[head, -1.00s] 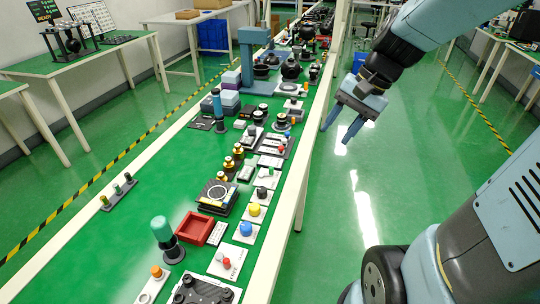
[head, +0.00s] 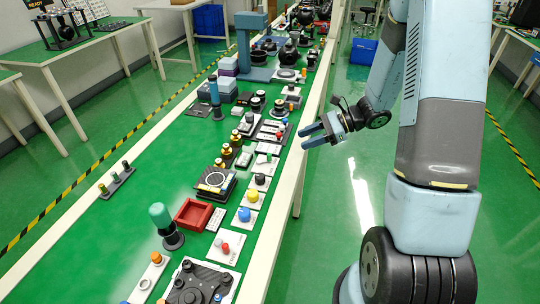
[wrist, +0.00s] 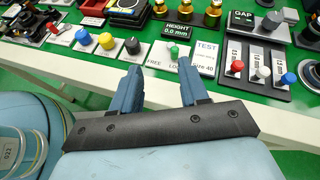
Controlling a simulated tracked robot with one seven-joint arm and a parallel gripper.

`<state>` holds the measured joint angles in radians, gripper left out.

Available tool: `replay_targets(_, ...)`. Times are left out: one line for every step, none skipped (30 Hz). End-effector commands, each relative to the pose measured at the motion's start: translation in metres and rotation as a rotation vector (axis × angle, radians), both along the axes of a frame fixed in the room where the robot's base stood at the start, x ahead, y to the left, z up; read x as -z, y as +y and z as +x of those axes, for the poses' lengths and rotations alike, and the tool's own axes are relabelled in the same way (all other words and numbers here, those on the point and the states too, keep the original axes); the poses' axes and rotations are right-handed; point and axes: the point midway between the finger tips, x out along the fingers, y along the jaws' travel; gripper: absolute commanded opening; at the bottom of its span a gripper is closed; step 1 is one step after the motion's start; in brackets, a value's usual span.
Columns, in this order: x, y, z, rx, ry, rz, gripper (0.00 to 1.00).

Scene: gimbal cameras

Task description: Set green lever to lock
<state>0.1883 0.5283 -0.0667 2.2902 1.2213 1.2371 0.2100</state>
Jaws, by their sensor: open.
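The green lever (wrist: 173,50) stands on a small white plate in the wrist view. The plate is marked FREE on the left and LOCK on the right, and the right finger partly covers the LOCK side. The lever's knob appears nearer the LOCK side, but I cannot tell its exact setting. In the head view the lever (head: 262,159) is small, by the bench's right edge. My gripper (head: 304,138) is open and empty, to the right of the bench edge, pointing left toward it. In the wrist view its fingers (wrist: 159,68) lie apart, short of the plate.
Left of the lever in the wrist view are black (wrist: 132,46), yellow (wrist: 106,41) and blue (wrist: 83,37) knobs. Right of it are a TEST card (wrist: 206,52) and a panel of sliders (wrist: 262,70). The floor right of the bench (head: 325,210) is open.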

Motion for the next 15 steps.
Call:
replay_targets(0.011, -0.002, 0.004, 0.03, 0.029, 0.018, 0.44)
replay_targets(0.016, -0.003, 0.006, 0.047, 0.043, 0.028, 0.44)
replay_targets(0.022, -0.004, 0.009, 0.068, 0.058, 0.039, 0.44)
replay_targets(0.026, -0.004, 0.011, 0.08, 0.069, 0.046, 0.44)
replay_targets(0.029, -0.005, 0.013, 0.092, 0.078, 0.053, 0.44)
replay_targets(0.032, -0.006, 0.014, 0.104, 0.087, 0.06, 0.44)
replay_targets(0.035, -0.006, 0.015, 0.111, 0.092, 0.064, 0.44)
replay_targets(0.036, -0.006, 0.016, 0.117, 0.096, 0.067, 0.44)
replay_targets(0.038, -0.006, 0.017, 0.122, 0.1, 0.071, 0.44)
replay_targets(0.039, -0.005, 0.017, 0.126, 0.102, 0.072, 0.44)
replay_targets(0.04, -0.004, 0.018, 0.128, 0.103, 0.073, 0.44)
replay_targets(0.041, -0.001, 0.018, 0.128, 0.104, 0.074, 0.44)
replay_targets(0.042, 0.001, 0.018, 0.127, 0.104, 0.074, 0.44)
replay_targets(0.044, 0.004, 0.018, 0.126, 0.105, 0.074, 0.44)
replay_targets(0.046, 0.009, 0.019, 0.126, 0.105, 0.073, 0.44)
